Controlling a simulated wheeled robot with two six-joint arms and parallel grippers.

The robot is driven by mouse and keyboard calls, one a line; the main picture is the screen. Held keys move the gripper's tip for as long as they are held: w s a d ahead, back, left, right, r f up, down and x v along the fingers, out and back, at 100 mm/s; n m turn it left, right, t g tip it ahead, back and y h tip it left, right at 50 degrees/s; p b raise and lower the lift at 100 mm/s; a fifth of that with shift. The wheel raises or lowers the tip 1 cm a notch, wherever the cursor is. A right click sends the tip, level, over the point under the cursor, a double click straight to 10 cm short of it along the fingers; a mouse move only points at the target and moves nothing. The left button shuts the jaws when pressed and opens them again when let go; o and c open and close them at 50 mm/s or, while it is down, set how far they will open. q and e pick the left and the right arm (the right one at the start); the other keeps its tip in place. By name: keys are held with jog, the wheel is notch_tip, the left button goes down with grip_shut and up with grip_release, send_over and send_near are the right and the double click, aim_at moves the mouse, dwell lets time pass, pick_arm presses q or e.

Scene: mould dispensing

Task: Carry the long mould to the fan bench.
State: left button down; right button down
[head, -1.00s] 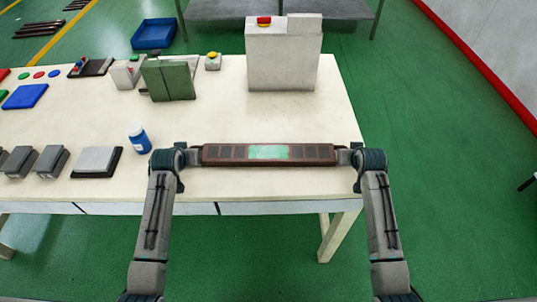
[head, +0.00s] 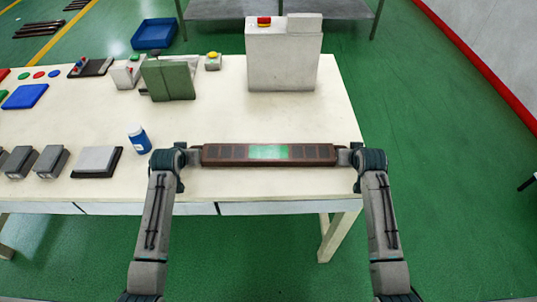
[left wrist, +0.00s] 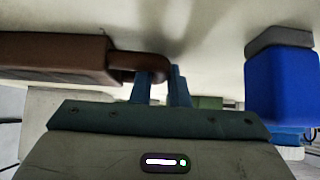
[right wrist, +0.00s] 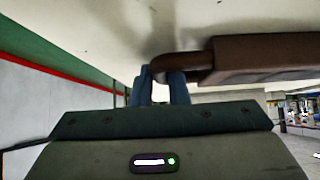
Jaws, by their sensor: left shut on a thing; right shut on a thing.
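The long mould (head: 220,153) is a dark brown bar with a row of cavities and a bright green patch in the middle. It lies crosswise near the front edge of the cream table, between my two grippers. My left gripper (head: 193,156) is shut on its left handle, which shows between blue fingers in the left wrist view (left wrist: 158,64). My right gripper (head: 344,156) is shut on its right handle, also seen in the right wrist view (right wrist: 190,61). I cannot tell whether the mould touches the tabletop. I cannot identify the fan bench for certain.
The cream table (head: 240,125) is bare just behind the mould. A tall white box with a red button (head: 282,58) stands at the back. A grey bench (head: 225,12) is beyond, across green floor.

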pick_arm(q)
jog(key=shift+w+r, duration=0.1)
jog(key=shift+r, duration=0.05)
pick_arm(e)
jog(key=shift+w+r, duration=0.1)
jog(key=shift+r, duration=0.05)
